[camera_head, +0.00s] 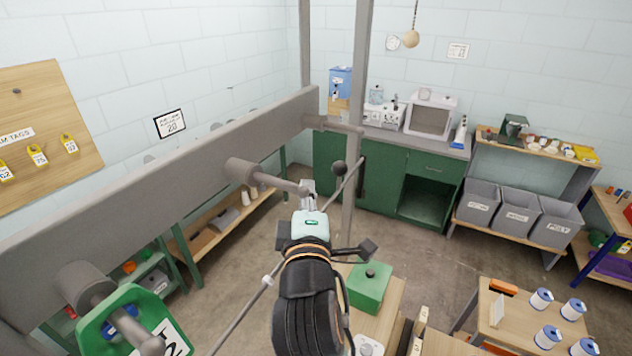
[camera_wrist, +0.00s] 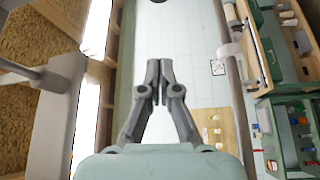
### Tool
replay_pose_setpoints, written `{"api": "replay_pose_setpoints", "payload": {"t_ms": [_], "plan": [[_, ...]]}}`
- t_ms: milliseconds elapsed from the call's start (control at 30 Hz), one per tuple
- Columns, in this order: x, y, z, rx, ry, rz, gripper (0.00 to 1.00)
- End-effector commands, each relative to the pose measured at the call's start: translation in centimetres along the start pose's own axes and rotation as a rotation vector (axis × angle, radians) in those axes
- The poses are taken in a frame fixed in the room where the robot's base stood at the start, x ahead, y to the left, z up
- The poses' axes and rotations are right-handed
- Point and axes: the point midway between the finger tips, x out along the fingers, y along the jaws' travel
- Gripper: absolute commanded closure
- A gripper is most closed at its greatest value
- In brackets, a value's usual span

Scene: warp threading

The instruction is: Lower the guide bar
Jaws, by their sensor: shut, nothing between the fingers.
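A thin grey rod (camera_head: 239,318), which looks like the guide bar, runs diagonally past my gripper, rising to the upper right. A dark ball knob (camera_head: 339,168) sits near its upper end. In the wrist view a grey bar (camera_wrist: 236,88) with a pale collar runs along the right side, apart from the fingers. My gripper (camera_head: 308,188) is beside the rod in the head view, partly hidden behind my wrist. In the wrist view my gripper (camera_wrist: 158,98) has its fingertips together and empty.
A thick grey beam (camera_head: 165,185) with protruding round pegs crosses the left side. A grey upright post (camera_head: 358,90) stands behind the rod. A green box (camera_head: 371,287) and a table with several spools (camera_head: 541,299) are at lower right. Open floor lies beyond.

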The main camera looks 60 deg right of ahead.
Motion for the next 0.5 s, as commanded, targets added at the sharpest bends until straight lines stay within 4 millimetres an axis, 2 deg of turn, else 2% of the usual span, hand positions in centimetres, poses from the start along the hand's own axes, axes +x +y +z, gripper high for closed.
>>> {"api": "replay_pose_setpoints", "payload": {"t_ms": [400, 500], "plan": [[8.9, 0.3, 0.0, -0.001, -0.002, -0.002, 1.00], [8.0, 0.3, 1.9, 0.000, -0.003, -0.002, 1.00]]}}
